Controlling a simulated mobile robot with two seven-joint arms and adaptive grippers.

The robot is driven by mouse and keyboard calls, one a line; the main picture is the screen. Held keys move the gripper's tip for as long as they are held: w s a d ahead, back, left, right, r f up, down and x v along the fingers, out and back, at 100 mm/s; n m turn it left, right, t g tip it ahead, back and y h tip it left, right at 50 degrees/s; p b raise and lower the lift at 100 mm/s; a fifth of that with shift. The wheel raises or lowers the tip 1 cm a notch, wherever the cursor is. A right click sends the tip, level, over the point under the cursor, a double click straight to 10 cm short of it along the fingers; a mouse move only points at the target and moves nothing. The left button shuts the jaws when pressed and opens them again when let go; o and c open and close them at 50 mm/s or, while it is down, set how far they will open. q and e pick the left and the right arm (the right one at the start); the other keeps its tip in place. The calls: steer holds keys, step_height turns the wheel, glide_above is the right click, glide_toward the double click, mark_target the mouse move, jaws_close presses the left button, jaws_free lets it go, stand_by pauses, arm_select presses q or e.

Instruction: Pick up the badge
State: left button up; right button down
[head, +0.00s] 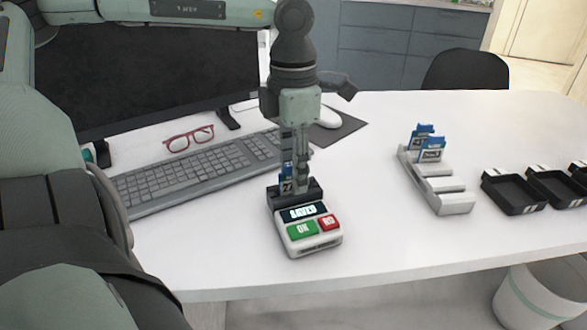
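A blue-topped badge (286,181) marked 27 stands upright in the dark slot at the back of a card reader (304,228). The reader has a lit display, a green button and a red button. My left gripper (296,184) points straight down over that slot, its fingers close together right at the badge and hiding part of it. I cannot tell whether the fingers are pressed on it. Two more blue and white badges, (424,132) and (431,149), stand in a light grey stepped rack (455,203) to the right. My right gripper is out of view.
A keyboard (200,172), red glasses (189,138) and a monitor (170,75) are at left. A mouse (328,118) lies behind the gripper. Black trays (513,193) stand at right. The white desk (390,245) is clear between reader and rack.

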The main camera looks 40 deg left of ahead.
arm_select(q)
jaws_close()
steer(key=shift+r, duration=0.15)
